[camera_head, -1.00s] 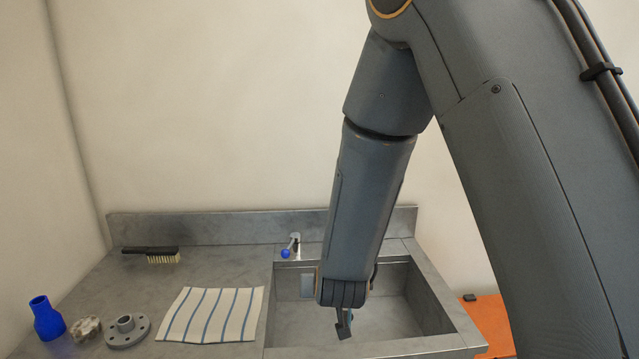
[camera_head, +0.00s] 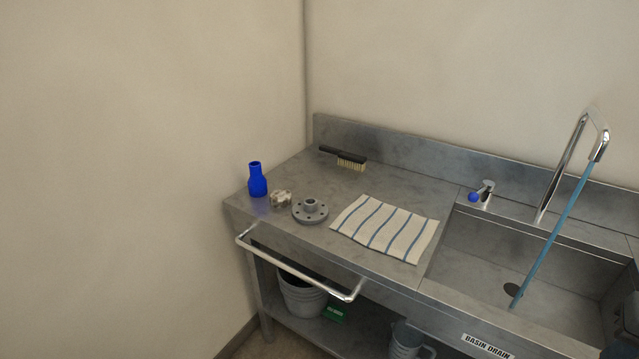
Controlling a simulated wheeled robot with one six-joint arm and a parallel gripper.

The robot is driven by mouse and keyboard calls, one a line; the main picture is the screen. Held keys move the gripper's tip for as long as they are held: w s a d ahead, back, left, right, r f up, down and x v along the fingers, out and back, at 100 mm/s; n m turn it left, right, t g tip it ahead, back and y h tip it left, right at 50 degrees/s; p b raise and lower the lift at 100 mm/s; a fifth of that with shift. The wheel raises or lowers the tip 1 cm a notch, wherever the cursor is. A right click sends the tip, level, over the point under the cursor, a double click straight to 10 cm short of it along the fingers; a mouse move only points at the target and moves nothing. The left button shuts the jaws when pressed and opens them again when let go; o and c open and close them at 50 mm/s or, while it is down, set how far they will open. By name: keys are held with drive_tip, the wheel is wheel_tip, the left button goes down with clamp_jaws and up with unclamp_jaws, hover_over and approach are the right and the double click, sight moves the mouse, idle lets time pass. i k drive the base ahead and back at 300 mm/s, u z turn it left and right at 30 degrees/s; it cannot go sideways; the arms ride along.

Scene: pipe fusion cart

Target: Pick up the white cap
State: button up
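I cannot make out a white cap for certain in this view. A small pale, lumpy piece (camera_head: 281,198) lies on the steel counter (camera_head: 300,166) between a blue bottle-shaped reducer (camera_head: 257,180) and a grey flange (camera_head: 310,210); I cannot tell what it is. My gripper is not in view, so its state and anything in it are hidden.
A brush (camera_head: 350,161) lies at the back. A rail (camera_head: 300,275) juts from the front; a bucket (camera_head: 302,297) and a jug (camera_head: 408,342) stand below.

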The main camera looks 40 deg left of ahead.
sight(281, 198)
drive_tip(key=z, duration=2.25)
drive_tip(key=k, duration=1.9)
drive_tip(key=u, duration=2.3)
drive_tip(key=i, duration=0.2)
drive_tip(key=u, duration=0.15)
